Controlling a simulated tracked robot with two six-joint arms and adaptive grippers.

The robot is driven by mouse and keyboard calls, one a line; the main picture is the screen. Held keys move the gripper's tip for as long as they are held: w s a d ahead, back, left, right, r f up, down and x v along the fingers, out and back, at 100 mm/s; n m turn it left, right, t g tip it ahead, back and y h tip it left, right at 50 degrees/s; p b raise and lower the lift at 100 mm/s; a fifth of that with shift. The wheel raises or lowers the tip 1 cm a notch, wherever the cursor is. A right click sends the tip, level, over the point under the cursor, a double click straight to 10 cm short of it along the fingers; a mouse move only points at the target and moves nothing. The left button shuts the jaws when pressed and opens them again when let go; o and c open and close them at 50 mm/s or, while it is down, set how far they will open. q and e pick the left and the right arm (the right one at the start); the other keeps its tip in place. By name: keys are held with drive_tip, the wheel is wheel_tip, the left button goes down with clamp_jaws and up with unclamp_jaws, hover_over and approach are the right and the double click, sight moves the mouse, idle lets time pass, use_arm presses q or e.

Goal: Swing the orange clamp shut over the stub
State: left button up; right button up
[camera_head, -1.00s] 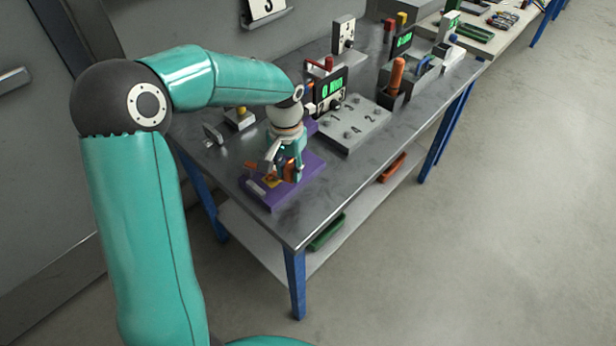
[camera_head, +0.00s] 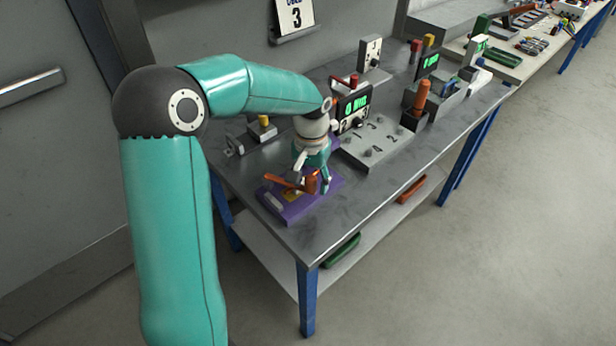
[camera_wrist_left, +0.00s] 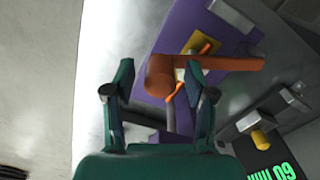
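The orange clamp (camera_head: 287,182) is mounted on a purple base (camera_head: 290,211) at the table's near left corner. Its long arm points left in the head view, with a thick orange knob at the other end, by my fingers. In the left wrist view the clamp (camera_wrist_left: 225,63) lies across the purple base (camera_wrist_left: 183,30), its knob (camera_wrist_left: 160,75) just beyond the gap between my fingertips. My left gripper (camera_head: 313,180) is over the base, fingers apart; it also shows open in the left wrist view (camera_wrist_left: 155,85). I cannot make out the stub clearly. My right gripper is out of view.
A grey numbered block (camera_head: 372,146) and a box with a green display (camera_head: 354,104) stand behind the base. A small yellow-topped block (camera_head: 262,128) stands at the back left. An upright orange handle (camera_head: 421,97) is farther right. The table front beside the base is clear.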

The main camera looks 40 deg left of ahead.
use_arm(q)
wheel_tip(320, 180, up, 12)
idle(0.7)
idle(0.4)
